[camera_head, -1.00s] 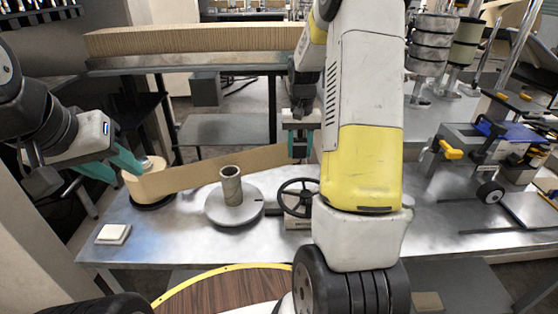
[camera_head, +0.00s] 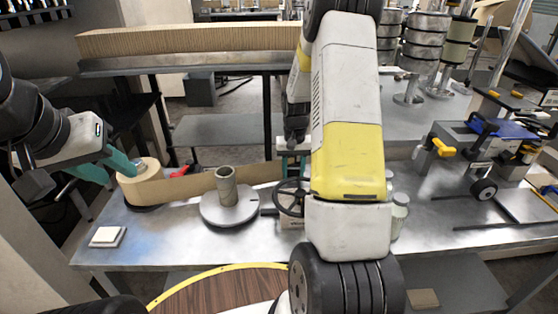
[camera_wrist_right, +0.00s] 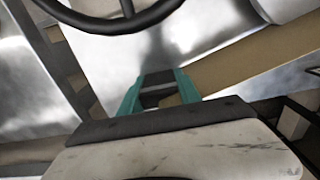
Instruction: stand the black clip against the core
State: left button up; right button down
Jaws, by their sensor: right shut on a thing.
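The core (camera_head: 226,185) is an upright grey-brown tube on a round grey plate (camera_head: 230,212). A tan kraft strip (camera_head: 192,183) runs from the roll (camera_head: 138,168) at left, behind the core, towards my right gripper (camera_head: 292,163). In the right wrist view my right gripper (camera_wrist_right: 158,92) is shut on a dark block that looks like the black clip (camera_wrist_right: 157,88). The strip (camera_wrist_right: 250,60) runs off to the upper right there. My left gripper (camera_head: 108,168) is beside the roll, its teal fingers apart. My right arm hides part of the table.
A black handwheel (camera_head: 291,197) stands right of the plate, close to my right gripper. A small red object (camera_head: 182,170) lies behind the strip. A white pad (camera_head: 107,236) lies at the front left. A blue and yellow device (camera_head: 480,140) stands at right.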

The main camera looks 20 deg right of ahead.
jog(key=c, duration=0.9)
grip_release()
jog(key=shift+o, duration=0.2)
